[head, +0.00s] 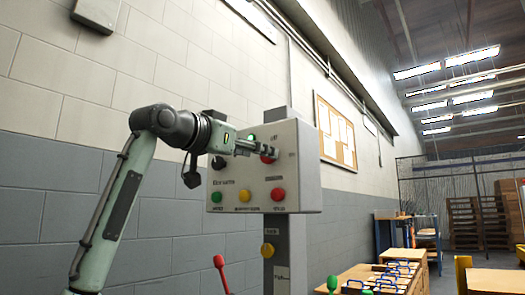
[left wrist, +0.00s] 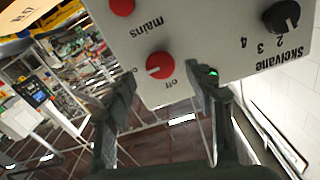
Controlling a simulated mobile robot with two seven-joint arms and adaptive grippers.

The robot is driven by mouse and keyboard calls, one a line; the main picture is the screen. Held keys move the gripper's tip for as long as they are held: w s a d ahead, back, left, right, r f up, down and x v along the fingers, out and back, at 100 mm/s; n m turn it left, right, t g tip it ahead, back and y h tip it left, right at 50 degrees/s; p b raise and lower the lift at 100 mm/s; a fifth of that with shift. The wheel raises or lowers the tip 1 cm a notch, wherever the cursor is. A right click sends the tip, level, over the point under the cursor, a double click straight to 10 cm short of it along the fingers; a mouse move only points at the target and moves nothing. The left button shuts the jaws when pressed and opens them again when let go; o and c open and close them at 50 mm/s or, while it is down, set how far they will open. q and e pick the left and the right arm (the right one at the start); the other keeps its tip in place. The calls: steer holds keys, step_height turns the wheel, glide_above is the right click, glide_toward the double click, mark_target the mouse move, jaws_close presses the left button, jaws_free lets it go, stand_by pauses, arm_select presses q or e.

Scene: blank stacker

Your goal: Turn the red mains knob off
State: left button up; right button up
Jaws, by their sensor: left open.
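The red mains knob (left wrist: 160,65) is on the front of a grey control box (left wrist: 215,40), shown upside down in the left wrist view. A white mark on the knob points toward the left of that picture; "off" is printed below it. In the head view the knob (head: 268,157) is partly hidden behind my gripper. My left gripper (left wrist: 161,80) is open, with one finger on each side of the knob in the picture. I cannot tell whether the fingers touch it. In the head view the left gripper (head: 257,148) reaches across the box front. My right gripper is out of view.
The box also carries a black selector knob (left wrist: 282,17) and green (head: 216,198), yellow (head: 244,196) and red (head: 278,194) buttons. A post (head: 283,255) holds the box. A red-topped lever (head: 219,261) stands below. Wooden tables are at lower right.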

arm_select(q)
steer(key=x, duration=0.3)
steer(key=shift+w+d+p, duration=0.1)
steer(key=shift+w+p, duration=0.05)
steer(key=shift+p, duration=0.15)
steer(key=shift+c, duration=0.3)
